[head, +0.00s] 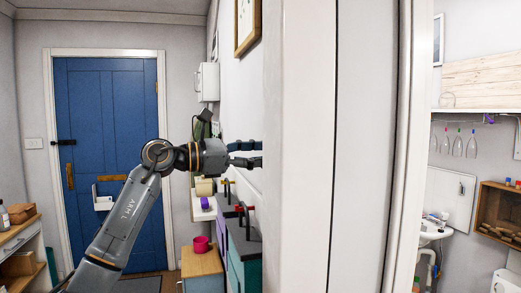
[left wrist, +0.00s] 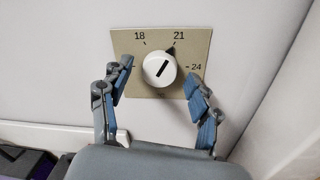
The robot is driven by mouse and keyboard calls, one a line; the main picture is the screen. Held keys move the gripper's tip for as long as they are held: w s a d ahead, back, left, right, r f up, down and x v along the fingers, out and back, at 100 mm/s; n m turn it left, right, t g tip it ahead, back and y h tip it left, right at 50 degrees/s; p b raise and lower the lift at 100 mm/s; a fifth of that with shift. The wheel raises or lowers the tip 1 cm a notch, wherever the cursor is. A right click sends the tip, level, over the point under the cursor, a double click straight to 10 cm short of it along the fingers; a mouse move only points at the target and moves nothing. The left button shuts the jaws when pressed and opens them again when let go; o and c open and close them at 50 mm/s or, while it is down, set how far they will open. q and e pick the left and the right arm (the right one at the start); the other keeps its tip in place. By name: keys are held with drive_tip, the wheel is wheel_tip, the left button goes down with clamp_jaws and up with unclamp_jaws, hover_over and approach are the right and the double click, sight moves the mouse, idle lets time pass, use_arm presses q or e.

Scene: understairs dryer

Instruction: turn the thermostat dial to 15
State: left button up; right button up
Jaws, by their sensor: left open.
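The white thermostat dial (left wrist: 155,75) sits on a beige plate (left wrist: 198,50) on a pale wall in the left wrist view. The plate shows 18, 21 and 24; a further mark at its left is covered by a finger. The dial's black pointer is at 21, and a dark slot line crosses its face. My left gripper (left wrist: 159,71) is open, its fingers on either side of the dial, seemingly apart from it. In the head view the left gripper (head: 255,153) reaches the wall edge; the dial is hidden there. My right gripper is not in view.
A white wall edge (head: 300,150) blocks the head view right of the gripper. A blue door (head: 105,120) stands behind. A pale ledge (left wrist: 50,136) runs below the dial.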

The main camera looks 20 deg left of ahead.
use_arm(q)
drive_tip(key=c, duration=1.2)
drive_tip(key=shift+w+a+r+n+g+p, duration=0.1)
drive_tip(key=shift+n+g+p, duration=0.2)
drive_tip(key=shift+n+p, duration=3.25)
drive_tip(key=shift+w+a+r+n+g+p, duration=0.1)
drive_tip(key=shift+n+g+p, duration=0.2)
drive_tip(key=shift+n+p, duration=3.3)
drive_tip(key=shift+w+r+n+g+p, duration=0.1)
drive_tip(key=shift+n+g+p, duration=0.2)
drive_tip(key=shift+n+p, duration=3.25)
drive_tip(key=shift+s+f+n+h+b, duration=0.1)
drive_tip(key=shift+n+h+b, duration=0.2)
drive_tip(key=shift+n+b, duration=0.35)
